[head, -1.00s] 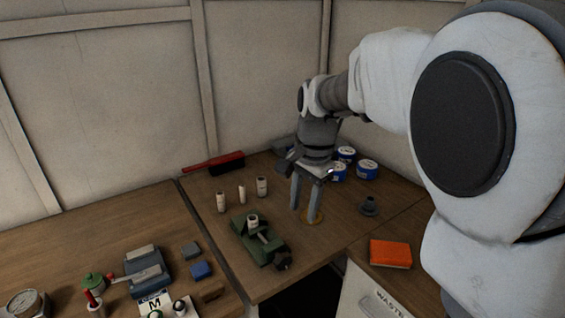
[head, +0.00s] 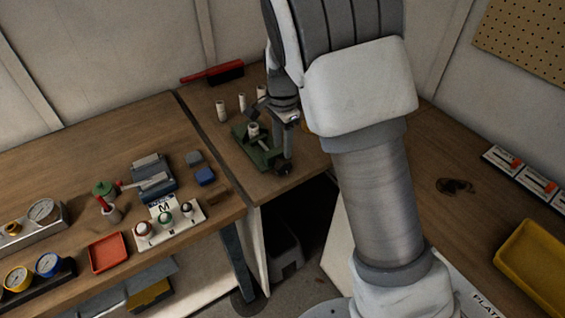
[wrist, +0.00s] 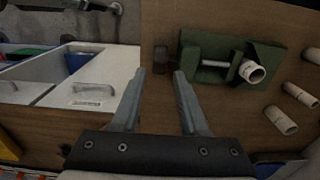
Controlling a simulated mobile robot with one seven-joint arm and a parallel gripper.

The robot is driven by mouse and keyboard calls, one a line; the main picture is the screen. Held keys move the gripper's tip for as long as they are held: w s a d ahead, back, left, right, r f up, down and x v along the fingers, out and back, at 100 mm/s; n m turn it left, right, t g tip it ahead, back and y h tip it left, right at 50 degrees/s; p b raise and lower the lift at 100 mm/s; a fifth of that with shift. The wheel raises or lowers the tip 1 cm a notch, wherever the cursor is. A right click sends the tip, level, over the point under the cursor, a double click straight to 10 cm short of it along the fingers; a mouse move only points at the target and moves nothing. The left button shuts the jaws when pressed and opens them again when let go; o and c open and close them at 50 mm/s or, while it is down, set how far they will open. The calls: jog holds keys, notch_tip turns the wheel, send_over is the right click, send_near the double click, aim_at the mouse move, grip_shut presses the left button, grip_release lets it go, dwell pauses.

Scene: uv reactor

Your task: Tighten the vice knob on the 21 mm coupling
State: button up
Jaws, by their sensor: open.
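The green vice (head: 262,159) stands on the corner bench, and a pale coupling (head: 253,129) sits upright in its jaws. In the wrist view the vice (wrist: 194,62) is at upper right, with the coupling (wrist: 253,72) beside its screw bar. The dark vice knob (wrist: 161,59) is at the vice's left end; it also shows in the head view (head: 283,169). My gripper (wrist: 159,75) is open and empty. In the wrist view the knob appears between and slightly beyond the fingertips. I cannot tell whether they touch it. My arm hides part of the bench in the head view.
Several loose pale couplings (wrist: 281,120) stand beside the vice. A red-handled brush (head: 213,73) lies at the back wall. A drawer unit (wrist: 90,88) is left of the knob in the wrist view. The bench edge is close to the knob.

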aim_at(282, 161)
notch_tip(282, 161, down, 7)
jog(key=shift+f, duration=0.15)
grip_shut()
dwell(0.4)
